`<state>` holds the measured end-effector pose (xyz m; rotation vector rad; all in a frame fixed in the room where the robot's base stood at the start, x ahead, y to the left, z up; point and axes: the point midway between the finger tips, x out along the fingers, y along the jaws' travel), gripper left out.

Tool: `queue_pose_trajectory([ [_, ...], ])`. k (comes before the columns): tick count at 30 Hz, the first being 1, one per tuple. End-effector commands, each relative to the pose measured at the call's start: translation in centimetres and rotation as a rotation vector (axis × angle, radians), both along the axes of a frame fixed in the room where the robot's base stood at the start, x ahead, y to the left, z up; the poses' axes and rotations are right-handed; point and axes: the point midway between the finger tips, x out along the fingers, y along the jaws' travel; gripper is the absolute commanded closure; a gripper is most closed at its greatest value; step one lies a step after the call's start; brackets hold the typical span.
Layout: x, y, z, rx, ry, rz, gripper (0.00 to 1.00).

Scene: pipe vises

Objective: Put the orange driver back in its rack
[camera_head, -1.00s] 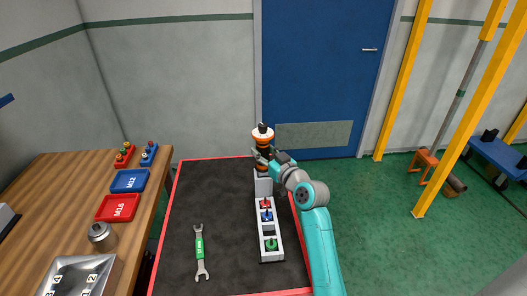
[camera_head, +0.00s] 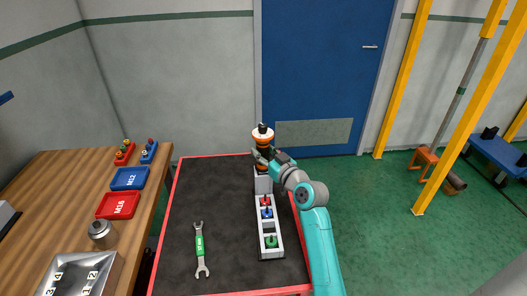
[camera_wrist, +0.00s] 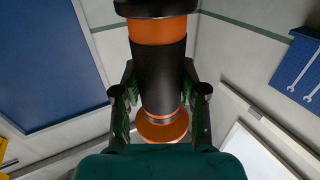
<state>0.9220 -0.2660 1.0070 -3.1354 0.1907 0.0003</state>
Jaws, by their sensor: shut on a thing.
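The orange driver (camera_head: 262,134), with an orange and black body and a black tip on top, stands about upright in my gripper (camera_head: 264,156). In the wrist view the driver (camera_wrist: 158,75) shows its black sleeve between two orange parts, with my gripper's fingers (camera_wrist: 158,98) on both sides of it. The gripper is shut on it. The rack (camera_head: 269,252) is a long light-grey block on the dark mat, holding red, blue and green drivers. Its taller far end (camera_head: 263,183) is just below my gripper.
A green-handled spanner (camera_head: 200,246) lies on the mat left of the rack. A wooden bench (camera_head: 60,178) at left bears a blue tray (camera_head: 129,180), a red tray (camera_head: 117,206), a metal socket (camera_head: 101,234) and a metal tray (camera_head: 112,272). The mat's left part is mostly clear.

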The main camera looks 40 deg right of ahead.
Motion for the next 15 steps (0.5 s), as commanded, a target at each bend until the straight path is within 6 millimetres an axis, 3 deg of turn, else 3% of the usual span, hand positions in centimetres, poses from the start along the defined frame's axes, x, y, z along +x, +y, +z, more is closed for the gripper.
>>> queue_pose_trajectory([
  [15, 0.01, -0.01, -0.31, -0.003, -0.005, 0.0, 1.0],
])
